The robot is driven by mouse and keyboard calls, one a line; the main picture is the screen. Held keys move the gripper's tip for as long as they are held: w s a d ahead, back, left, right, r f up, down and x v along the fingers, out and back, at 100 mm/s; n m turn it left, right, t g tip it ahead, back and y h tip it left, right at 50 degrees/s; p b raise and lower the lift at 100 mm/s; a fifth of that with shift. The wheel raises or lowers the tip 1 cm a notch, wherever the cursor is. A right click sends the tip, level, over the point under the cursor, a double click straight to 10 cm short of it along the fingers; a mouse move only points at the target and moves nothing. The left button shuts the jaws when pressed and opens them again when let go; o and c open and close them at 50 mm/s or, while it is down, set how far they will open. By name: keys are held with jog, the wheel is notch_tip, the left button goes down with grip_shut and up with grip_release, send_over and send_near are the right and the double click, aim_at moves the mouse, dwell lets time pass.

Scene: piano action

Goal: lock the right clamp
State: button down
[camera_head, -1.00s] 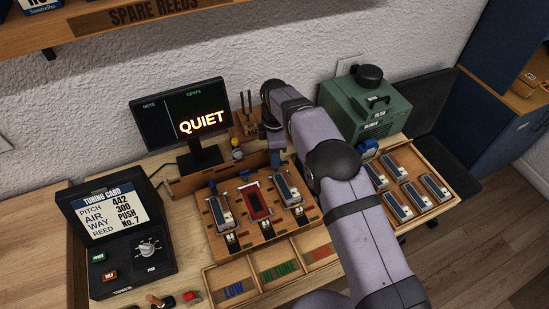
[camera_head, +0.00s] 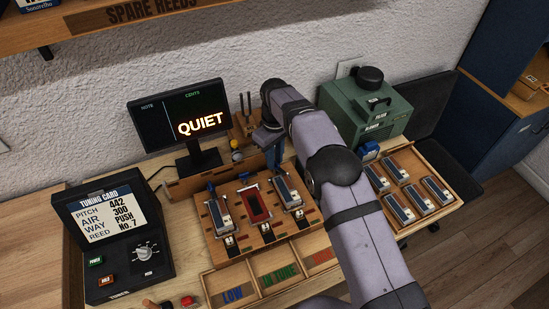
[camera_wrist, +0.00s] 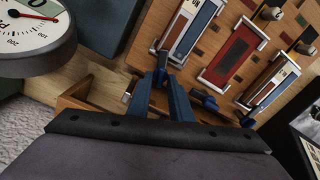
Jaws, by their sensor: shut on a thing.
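The wooden reed board (camera_head: 235,243) holds three reed plates in a row. The right plate (camera_head: 287,191) is blue and silver and shows at the left of the row in the wrist view (camera_wrist: 190,30). The right clamp (camera_wrist: 161,58) is a small blue lever at this plate's back end. My gripper (camera_wrist: 162,74) has its blue fingers shut on this lever. In the head view my gripper (camera_head: 273,158) is behind the right plate, and the lever is largely hidden there. The middle clamp (camera_wrist: 207,101) and left clamp (camera_wrist: 247,122) stand apart from my fingers.
A red plate (camera_head: 254,205) lies in the middle slot. A green blower (camera_head: 365,105) and a tray of spare plates (camera_head: 428,213) stand to the right. The monitor (camera_head: 180,118) reads QUIET behind the board. A round gauge (camera_wrist: 35,30) is close to my gripper's left in the wrist view.

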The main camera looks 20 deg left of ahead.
jog(key=shift+w+m, duration=0.1)
jog(key=shift+m, duration=2.1)
jog(key=c, duration=1.6)
grip_release()
jog(key=shift+c, duration=0.2)
jog(key=shift+r, duration=0.15)
jog(key=shift+r+b, duration=1)
jog(key=shift+r, duration=2.6)
